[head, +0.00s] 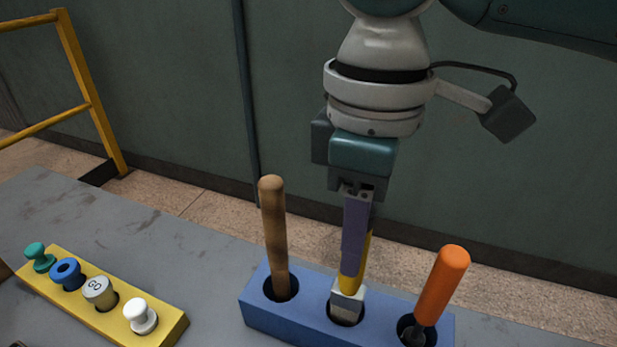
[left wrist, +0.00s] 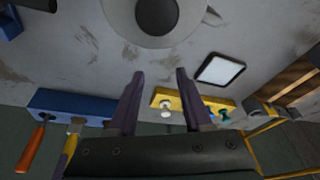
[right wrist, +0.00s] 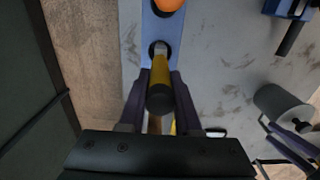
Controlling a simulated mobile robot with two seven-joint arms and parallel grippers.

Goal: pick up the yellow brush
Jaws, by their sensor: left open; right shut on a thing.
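The yellow brush (head: 350,278) stands nearly upright in the middle hole of the blue rack (head: 266,318), its pale metal ferrule at the hole and its lower end hidden inside. My right gripper (head: 356,240) points down and is shut on the brush's handle. In the right wrist view the yellow handle with its dark end (right wrist: 161,92) sits between the fingers. The brush also shows in the left wrist view (left wrist: 69,146), at the lower left. My left gripper (left wrist: 160,74) is open and empty above the table; it is not in the head view.
A wooden-handled tool (head: 273,235) and an orange-handled tool (head: 441,288) stand in the holes either side of the brush. A yellow rack (head: 165,334) with several small pegs stands at the left. A yellow railing (head: 88,85) and a dark wall (head: 170,90) lie beyond the table.

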